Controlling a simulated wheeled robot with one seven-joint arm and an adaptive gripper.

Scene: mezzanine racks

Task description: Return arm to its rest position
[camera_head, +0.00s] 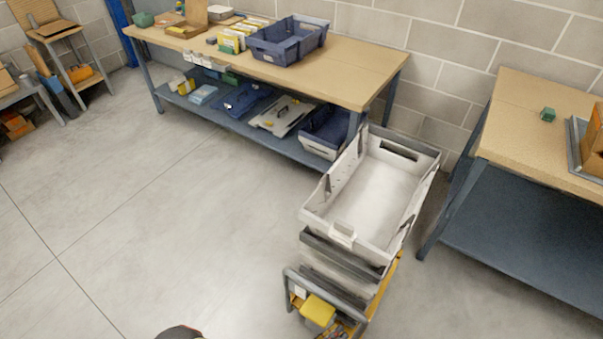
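My gripper is not visible in the head view. A dark rounded shape at the bottom edge, left of centre, may be part of my arm, but too little of it shows to tell. No fingers can be seen, so whether the gripper is open or shut is hidden.
A stack of grey crates (312,218) stands on a yellow-framed cart (384,290) at centre right; the top crate is empty. A long workbench (345,78) with a blue crate (289,41) is behind. Another bench (515,115) stands right. Open floor (150,220) lies left.

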